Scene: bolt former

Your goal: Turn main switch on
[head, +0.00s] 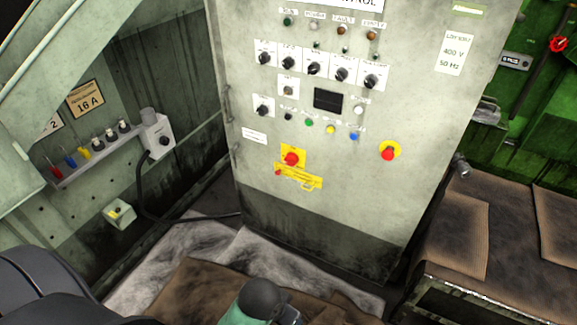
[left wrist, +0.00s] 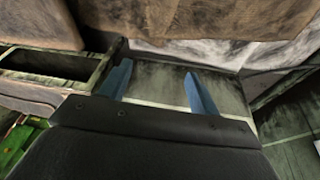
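The grey control cabinet (head: 330,190) stands upright in the middle of the head view. On its lower front is a red rotary knob (head: 291,159) on a yellow plate, which looks like the main switch. A yellow hasp-like bar (head: 299,178) with a small red part sits just below it. The exact angle of the knob is too small to read. My left gripper (left wrist: 157,72) shows in the left wrist view with its two blue fingers apart and nothing between them. It is away from the cabinet front. My right gripper is not in view.
A second red button on a yellow disc (head: 388,152) is to the right. Rows of black selector knobs (head: 314,68) and a dark display (head: 331,99) sit above. A socket box (head: 158,135) with a cable is at left. A brown-matted bench (head: 455,235) stands at right.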

